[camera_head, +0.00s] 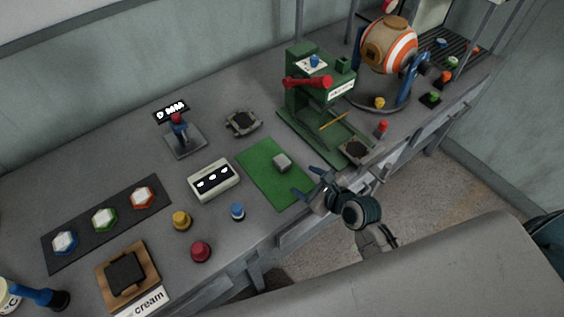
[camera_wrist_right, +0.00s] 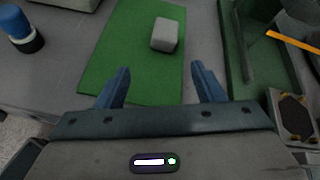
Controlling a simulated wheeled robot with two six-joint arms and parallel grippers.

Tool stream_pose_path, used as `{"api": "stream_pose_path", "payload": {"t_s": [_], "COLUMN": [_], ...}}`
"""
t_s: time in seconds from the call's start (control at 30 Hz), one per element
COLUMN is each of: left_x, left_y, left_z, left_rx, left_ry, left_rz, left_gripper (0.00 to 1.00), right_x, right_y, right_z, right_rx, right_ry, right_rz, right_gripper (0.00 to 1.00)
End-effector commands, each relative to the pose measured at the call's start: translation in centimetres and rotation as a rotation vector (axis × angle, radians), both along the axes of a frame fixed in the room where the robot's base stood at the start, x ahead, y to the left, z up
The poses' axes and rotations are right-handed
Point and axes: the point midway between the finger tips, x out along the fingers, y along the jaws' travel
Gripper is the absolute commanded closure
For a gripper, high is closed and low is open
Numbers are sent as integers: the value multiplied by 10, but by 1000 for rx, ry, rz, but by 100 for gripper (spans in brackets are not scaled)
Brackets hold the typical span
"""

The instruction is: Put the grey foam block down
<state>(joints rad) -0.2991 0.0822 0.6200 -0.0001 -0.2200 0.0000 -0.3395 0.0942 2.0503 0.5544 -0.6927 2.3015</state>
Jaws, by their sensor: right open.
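The grey foam block (camera_head: 282,162) rests on the green mat (camera_head: 258,168) toward its right part, apart from any gripper. It also shows in the right wrist view (camera_wrist_right: 164,35), standing on the mat (camera_wrist_right: 120,55) beyond the fingertips. My right gripper (camera_head: 312,182) is over the mat's near right edge, just short of the block. Its two blue fingers (camera_wrist_right: 160,80) are spread, with nothing between them. My left gripper is not seen in either view.
A green press (camera_head: 318,95) with a red handle stands right of the mat. A white box (camera_head: 214,180) stands left of it. Blue (camera_head: 237,211), yellow (camera_head: 181,220) and red (camera_head: 201,251) knobs stand near the front edge. A dark-topped pad (camera_head: 357,150) lies at the right.

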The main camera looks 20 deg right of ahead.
Motion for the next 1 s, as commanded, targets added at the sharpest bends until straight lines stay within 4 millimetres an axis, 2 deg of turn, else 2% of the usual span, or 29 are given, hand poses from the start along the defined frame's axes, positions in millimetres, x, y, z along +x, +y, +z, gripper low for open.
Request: {"api": "stream_pose_path", "payload": {"t_s": [0.1, 0.27, 0.5, 0.77, 1.0], "left_x": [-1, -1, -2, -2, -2], "left_y": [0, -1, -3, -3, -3], "left_z": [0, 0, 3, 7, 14], "left_rx": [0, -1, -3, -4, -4], "left_ry": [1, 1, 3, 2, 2], "left_rz": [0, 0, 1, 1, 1], "left_gripper": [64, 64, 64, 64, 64], "right_x": [12, 24, 56, 75, 104], "right_y": [-1, 0, 12, 20, 35], "right_z": [2, 2, -12, -18, -31], "right_rx": [176, 292, 304, 301, 300], "right_ry": [12, 20, 22, 22, 23], "right_rz": [-95, -154, -160, -158, -157], "right_gripper": [38, 38, 38, 38, 38]}}
